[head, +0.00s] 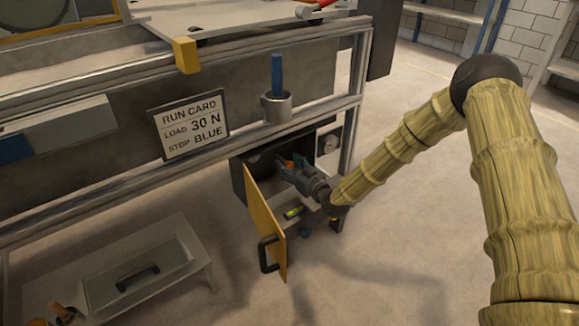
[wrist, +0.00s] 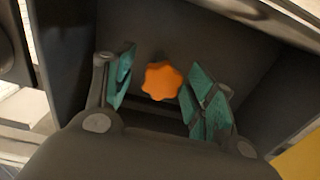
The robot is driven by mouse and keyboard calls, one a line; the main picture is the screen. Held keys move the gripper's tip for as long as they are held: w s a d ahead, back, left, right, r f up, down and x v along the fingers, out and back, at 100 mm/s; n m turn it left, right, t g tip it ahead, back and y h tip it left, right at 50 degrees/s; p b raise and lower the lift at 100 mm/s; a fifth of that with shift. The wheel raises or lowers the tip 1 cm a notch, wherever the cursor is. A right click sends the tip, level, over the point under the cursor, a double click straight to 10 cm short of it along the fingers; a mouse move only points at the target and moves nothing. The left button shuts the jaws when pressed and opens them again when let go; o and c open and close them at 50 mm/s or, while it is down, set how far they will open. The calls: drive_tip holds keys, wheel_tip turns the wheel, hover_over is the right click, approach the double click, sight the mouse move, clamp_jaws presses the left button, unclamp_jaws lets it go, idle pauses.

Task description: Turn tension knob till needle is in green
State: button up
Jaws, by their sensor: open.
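The tension knob is an orange, lobed knob (wrist: 161,81) inside a dark open box. In the wrist view it sits between and beyond the two teal finger pads of my gripper (wrist: 164,88). The pads stand apart with a gap on each side of the knob. In the head view my gripper (head: 291,170) reaches into the box, and a bit of orange shows beside its fingers.
A yellow door (head: 263,222) with a dark handle hangs open at the box's front. A run card (head: 189,127) reads load 30 N, stop blue. A metal cup (head: 276,106) with a blue rod stands above the box. A small level (head: 294,212) lies below my gripper.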

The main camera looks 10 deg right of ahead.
drive_tip(key=shift+c, duration=0.4)
drive_tip(key=c, duration=0.9)
drive_tip(key=shift+c, duration=0.2)
drive_tip(key=m+p, duration=0.2)
drive_tip(key=m, duration=0.1)
drive_tip(key=shift+m, duration=0.4)
drive_tip(key=m, duration=0.2)
drive_tip(key=m+p, duration=0.1)
drive_tip(key=m, duration=0.2)
drive_tip(key=shift+d+m+p, duration=0.2)
drive_tip(key=shift+m+p, duration=0.1)
drive_tip(key=m, duration=0.5)
drive_tip(key=shift+w+f, duration=0.1)
drive_tip(key=shift+f, duration=0.15)
drive_tip(key=m+b, duration=0.1)
drive_tip(key=m, duration=0.4)
drive_tip(key=shift+m, duration=0.3)
